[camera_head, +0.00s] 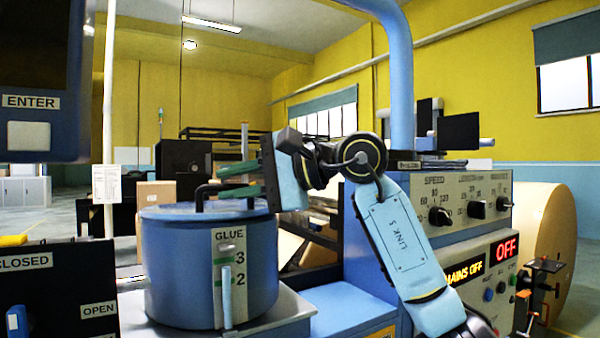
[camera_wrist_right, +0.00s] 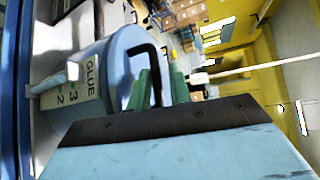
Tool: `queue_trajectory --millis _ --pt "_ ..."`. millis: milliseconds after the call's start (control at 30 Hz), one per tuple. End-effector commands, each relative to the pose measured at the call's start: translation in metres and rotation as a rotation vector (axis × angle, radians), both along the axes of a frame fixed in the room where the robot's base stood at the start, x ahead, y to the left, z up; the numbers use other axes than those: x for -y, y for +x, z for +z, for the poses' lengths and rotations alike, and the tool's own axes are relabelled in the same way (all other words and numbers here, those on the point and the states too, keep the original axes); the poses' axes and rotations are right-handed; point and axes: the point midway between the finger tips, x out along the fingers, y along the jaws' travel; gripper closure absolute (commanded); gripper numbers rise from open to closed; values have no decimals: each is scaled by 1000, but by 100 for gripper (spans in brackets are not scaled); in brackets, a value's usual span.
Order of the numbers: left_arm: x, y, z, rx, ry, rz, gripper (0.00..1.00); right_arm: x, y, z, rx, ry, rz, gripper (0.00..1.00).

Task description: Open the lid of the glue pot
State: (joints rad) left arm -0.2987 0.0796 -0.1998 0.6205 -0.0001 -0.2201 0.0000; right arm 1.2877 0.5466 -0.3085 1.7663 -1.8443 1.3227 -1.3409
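The glue pot (camera_head: 180,270) is a blue drum with a GLUE level gauge (camera_head: 229,270) on its front. Its flat blue lid (camera_head: 165,209) is down on top, with a bent black bar handle (camera_head: 199,197). My right gripper (camera_head: 224,182) is at the handle, its green fingers apart, one above and one below the bar. In the right wrist view the handle (camera_wrist_right: 150,50) passes between the two green fingers (camera_wrist_right: 160,80); I cannot tell whether they touch it. My left gripper is not in view.
A dark CLOSED/OPEN panel (camera_head: 70,285) is at the lower left, and a blue ENTER box (camera_head: 45,80) hangs above.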

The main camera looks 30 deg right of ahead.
Motion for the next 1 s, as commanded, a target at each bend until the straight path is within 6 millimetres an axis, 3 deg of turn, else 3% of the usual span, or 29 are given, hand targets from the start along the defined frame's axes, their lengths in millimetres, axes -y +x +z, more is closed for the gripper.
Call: queue_trajectory --millis 1000 --pt "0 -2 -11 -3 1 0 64 52 -48 13 1 0 -1 80"
